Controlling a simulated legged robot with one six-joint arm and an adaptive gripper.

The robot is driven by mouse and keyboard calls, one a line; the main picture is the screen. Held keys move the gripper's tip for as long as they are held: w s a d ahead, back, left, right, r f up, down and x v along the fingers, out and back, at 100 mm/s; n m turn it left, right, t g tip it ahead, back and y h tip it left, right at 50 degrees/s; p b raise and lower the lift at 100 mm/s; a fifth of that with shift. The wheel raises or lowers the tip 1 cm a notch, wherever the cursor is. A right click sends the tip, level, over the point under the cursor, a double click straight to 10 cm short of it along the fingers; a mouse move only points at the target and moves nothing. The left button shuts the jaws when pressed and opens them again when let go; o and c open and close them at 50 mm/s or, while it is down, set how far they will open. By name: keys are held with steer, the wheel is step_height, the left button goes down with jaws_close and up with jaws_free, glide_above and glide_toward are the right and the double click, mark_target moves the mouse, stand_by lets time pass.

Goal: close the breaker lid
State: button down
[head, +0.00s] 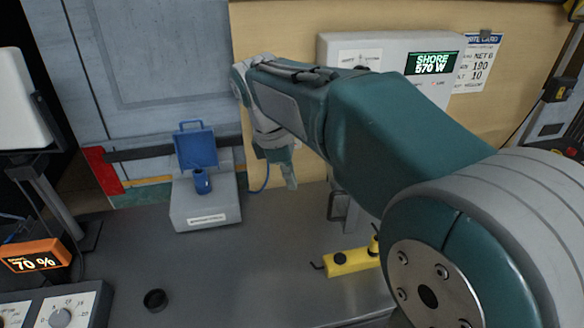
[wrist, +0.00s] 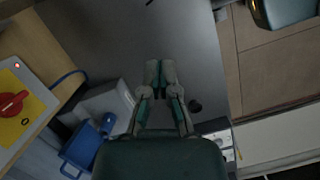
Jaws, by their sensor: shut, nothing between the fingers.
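The blue lid (head: 195,148) stands open, raised at the back of a low grey box (head: 213,209) on the counter. It is the only lid I can make out. A blue round fitting (head: 202,182) stands on the box in front of it. My gripper (head: 291,184) is shut and empty, pointing down to the right of the box and apart from it. In the wrist view, the gripper (wrist: 161,68) shows at the middle, with the blue lid (wrist: 80,149), the fitting (wrist: 107,123) and the box (wrist: 108,101) to its left.
A yellow block (head: 350,262) with black handles lies on the right of the counter. A small black ring (head: 155,300) lies at the front left. An orange display (head: 35,257) stands at the left edge. A wall unit (head: 343,52) hangs behind my arm. The middle counter is clear.

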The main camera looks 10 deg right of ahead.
steer(key=s+d+f, duration=0.2)
steer(key=d+f, duration=0.3)
steer(key=shift+f, duration=0.15)
stand_by(0.3)
